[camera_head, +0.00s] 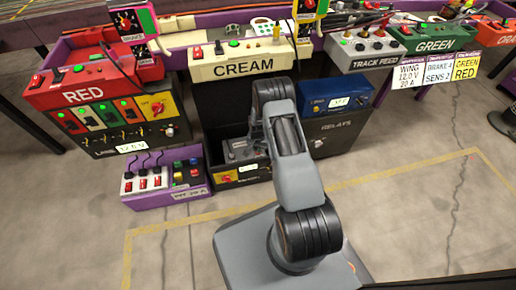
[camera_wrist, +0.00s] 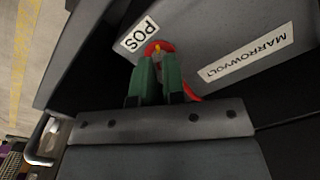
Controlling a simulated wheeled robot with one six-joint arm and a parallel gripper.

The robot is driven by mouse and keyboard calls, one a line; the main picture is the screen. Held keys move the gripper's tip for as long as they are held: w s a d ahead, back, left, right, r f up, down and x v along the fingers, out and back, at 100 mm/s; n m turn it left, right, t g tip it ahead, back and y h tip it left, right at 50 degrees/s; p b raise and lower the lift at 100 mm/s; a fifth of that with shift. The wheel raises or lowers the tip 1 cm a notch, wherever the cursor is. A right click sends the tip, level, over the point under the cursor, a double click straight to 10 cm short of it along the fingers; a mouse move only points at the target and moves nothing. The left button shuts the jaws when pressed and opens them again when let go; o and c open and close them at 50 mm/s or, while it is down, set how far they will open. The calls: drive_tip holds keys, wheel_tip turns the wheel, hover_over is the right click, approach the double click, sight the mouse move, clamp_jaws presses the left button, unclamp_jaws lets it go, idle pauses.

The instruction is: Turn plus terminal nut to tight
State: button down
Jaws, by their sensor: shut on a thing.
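In the wrist view my gripper (camera_wrist: 159,60) has its two green fingers close together at the plus terminal, beside the white POS label (camera_wrist: 139,34) on a grey battery case (camera_wrist: 205,40). The fingertips are shut on the plus terminal nut, which they mostly hide. A small yellow bit (camera_wrist: 155,47) shows at the tips, with a red ring-like part (camera_wrist: 165,46) around it. A red cable (camera_wrist: 190,92) shows beside the right finger. How far the nut is turned cannot be seen. In the head view my arm reaches toward the low black opening under the CREAM panel, and the nut cannot be made out.
The CREAM panel (camera_head: 243,66) overhangs the opening. The RED unit (camera_head: 85,92) and a purple switch box (camera_head: 165,183) stand left of it, and the blue-topped RELAYS cabinet (camera_head: 345,125) right. Concrete floor (camera_head: 420,215) in front is clear.

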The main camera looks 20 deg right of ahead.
drive_tip(key=m, duration=0.5)
drive_tip(key=shift+m, duration=0.3)
drive_tip(key=m, duration=0.5)
drive_tip(key=shift+m+b, duration=0.3)
drive_tip(key=shift+m, duration=0.3)
drive_tip(key=c, duration=1.2)
unclamp_jaws()
wheel_tip(320, 180, up, 14)
drive_tip(key=p, duration=0.5)
drive_tip(key=shift+p, duration=0.3)
drive_tip(key=shift+f, duration=0.1)
